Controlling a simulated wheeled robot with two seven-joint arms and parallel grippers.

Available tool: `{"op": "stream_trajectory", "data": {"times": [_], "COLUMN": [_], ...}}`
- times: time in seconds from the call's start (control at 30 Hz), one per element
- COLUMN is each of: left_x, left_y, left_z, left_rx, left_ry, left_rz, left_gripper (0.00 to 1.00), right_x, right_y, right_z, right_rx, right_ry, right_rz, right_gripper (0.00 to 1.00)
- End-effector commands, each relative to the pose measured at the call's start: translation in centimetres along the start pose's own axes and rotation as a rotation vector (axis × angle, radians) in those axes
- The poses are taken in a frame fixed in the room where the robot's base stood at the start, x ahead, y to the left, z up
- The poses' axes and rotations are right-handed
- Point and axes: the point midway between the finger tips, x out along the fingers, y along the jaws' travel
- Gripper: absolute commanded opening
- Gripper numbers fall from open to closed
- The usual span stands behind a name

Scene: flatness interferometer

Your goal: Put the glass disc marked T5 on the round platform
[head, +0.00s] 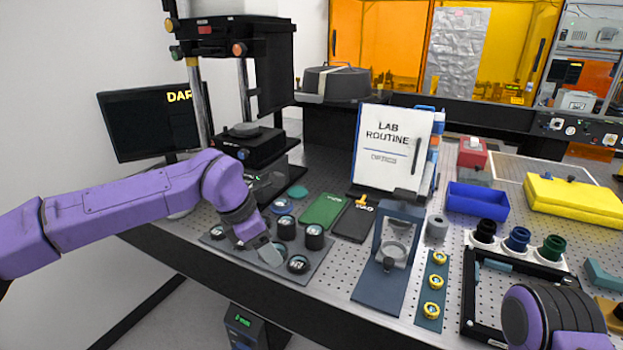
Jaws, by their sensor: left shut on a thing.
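My left gripper (269,253) points down over the grey tray (322,262) of round pieces, on the left part of the bench. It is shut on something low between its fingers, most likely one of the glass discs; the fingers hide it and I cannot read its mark. Other dark-rimmed discs (298,264) sit in the tray beside the gripper, their marks too small to read for sure. The round platform (243,130) is on the black instrument behind my left arm and looks empty. Of my right arm only a wrist part shows at the lower right.
The instrument's upright posts (245,92) and overhanging head (232,36) stand around the platform. A monitor (146,121) is to its left. A blue-grey stand (391,252), a green case (322,210) and a LAB ROUTINE sign (388,148) are right of the tray.

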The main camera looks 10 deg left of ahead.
Motion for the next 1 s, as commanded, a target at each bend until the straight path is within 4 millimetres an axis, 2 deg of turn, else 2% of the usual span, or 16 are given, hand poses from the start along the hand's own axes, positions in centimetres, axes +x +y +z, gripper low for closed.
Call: {"op": "stream_trajectory", "data": {"times": [0.13, 0.27, 0.7, 0.83, 0.9, 1.0], "left_x": [0.0, 0.1, 2.1, 3.3, 4.2, 4.7], "left_y": [-0.3, -0.9, -4.0, -4.9, -4.9, -5.0], "left_z": [-0.6, -1.8, -8.1, -10.2, -10.9, -11.0], "left_rx": [0.194, 0.484, 1.515, 1.699, 1.694, 1.695], "left_ry": [0.0, -0.001, 0.002, 0.0, -0.001, -0.001], "left_rz": [-0.085, -0.207, -0.635, -0.711, -0.706, -0.703], "left_gripper": [0.26, 0.26, 0.26, 0.26, 0.26, 0.26], "right_x": [-0.1, 0.0, 1.1, 1.9, 2.2, 2.3], "right_y": [0.0, 0.0, -0.1, -0.2, -0.2, -0.2], "right_z": [0.0, 0.0, 0.5, 0.8, 0.9, 1.0], "right_rx": [0.0, 0.0, 0.0, 0.0, 0.0, 0.0], "right_ry": [0.0, 0.0, 0.0, 0.0, 0.0, 0.0], "right_rz": [0.0, 0.0, 0.0, 0.0, 0.0, 0.0], "right_gripper": [0.43, 0.43, 0.43, 0.43, 0.43, 0.43]}}
